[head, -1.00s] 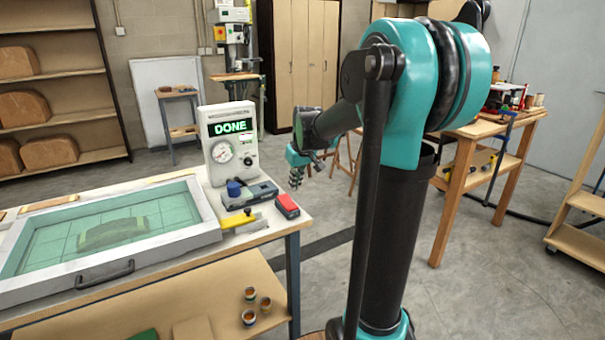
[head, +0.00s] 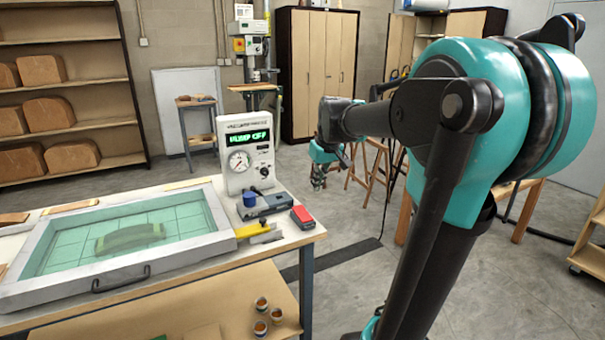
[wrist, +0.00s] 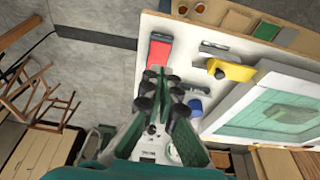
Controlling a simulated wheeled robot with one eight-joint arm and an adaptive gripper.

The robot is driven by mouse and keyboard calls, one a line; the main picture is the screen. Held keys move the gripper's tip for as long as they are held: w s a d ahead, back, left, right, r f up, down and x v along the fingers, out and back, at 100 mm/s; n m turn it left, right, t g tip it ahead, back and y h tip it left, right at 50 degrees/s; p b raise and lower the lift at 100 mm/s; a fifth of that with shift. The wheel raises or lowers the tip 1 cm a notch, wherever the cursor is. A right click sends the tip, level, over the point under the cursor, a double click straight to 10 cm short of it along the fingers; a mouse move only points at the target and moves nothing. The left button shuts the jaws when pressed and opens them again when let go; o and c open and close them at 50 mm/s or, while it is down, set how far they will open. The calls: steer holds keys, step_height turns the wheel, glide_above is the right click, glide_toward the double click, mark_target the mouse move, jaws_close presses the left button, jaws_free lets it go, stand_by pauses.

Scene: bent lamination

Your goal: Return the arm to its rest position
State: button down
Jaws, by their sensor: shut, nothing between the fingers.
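My gripper (head: 319,178) is shut and empty. In the head view it hangs fingers down in the air past the right end of the workbench. In the wrist view its fingers (wrist: 160,95) are close together, with the bench end and red box seen beyond them. My arm (head: 455,130) is bent, with the forearm reaching away to the left. The white vacuum unit (head: 247,172) stands on the bench, with a round gauge and a green display that seems to read "PUMP OFF".
The framed press (head: 125,235) with a green sheet over a curved form fills the bench's left side. A red box (head: 302,215), yellow tool (head: 252,229) and blue-capped device (head: 262,203) lie near the bench's right end. Wooden stools (head: 375,165) stand behind my gripper.

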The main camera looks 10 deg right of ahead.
steer(key=s+d+f+m+h, duration=0.1)
steer(key=s+f+m, duration=0.2)
steer(key=s+f, duration=1.8)
steer(key=shift+s+d+f+m+t, duration=0.2)
steer(key=shift+s+f+m+t, duration=0.15)
steer(key=shift+s, duration=0.2)
